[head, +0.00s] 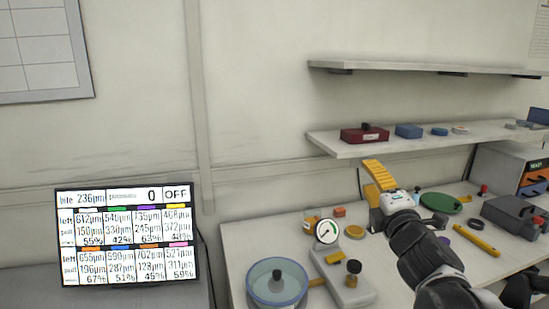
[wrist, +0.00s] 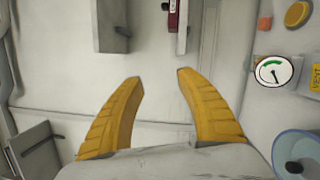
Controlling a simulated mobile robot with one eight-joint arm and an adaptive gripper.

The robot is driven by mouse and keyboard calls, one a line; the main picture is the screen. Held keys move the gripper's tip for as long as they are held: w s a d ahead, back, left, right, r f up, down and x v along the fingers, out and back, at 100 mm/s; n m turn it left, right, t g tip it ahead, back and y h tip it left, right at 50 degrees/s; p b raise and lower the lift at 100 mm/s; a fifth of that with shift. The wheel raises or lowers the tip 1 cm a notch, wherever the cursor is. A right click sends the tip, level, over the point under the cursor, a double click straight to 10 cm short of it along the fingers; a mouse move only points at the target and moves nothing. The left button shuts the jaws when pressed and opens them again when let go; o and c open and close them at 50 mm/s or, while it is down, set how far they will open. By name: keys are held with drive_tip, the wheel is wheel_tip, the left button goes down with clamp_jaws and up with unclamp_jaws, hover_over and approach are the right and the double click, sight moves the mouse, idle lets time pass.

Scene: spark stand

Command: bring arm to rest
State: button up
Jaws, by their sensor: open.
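My gripper (head: 378,180) is raised above the worktable in the head view, with its yellow fingers pointing up and toward the wall. In the wrist view its two yellow fingers (wrist: 160,78) are spread apart with nothing between them. My black and white arm reaches in from the lower right of the head view. The gripper touches nothing that I can see.
The worktable (head: 240,245) holds a dial gauge (head: 327,231), a glass bowl (head: 276,284), a green disc (head: 441,203) and a yellow cylinder (head: 477,239). Wall shelves (head: 365,150) hang behind the gripper. A display screen (head: 126,235) stands at left.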

drive_tip(key=s+d+f+m+g+h, duration=0.35)
drive_tip(key=s+f+m+g, duration=0.35)
drive_tip(key=s+f+m, duration=0.7)
drive_tip(key=s+a+f+m+g+y, duration=0.2)
drive_tip(key=s+a+f+m+g, duration=0.3)
drive_tip(key=s, duration=0.6)
drive_tip(key=shift+a+f+m, duration=0.6)
drive_tip(key=shift+a+m, duration=0.3)
drive_tip(key=shift+w+y, duration=0.1)
drive_tip(key=shift+y, duration=0.15)
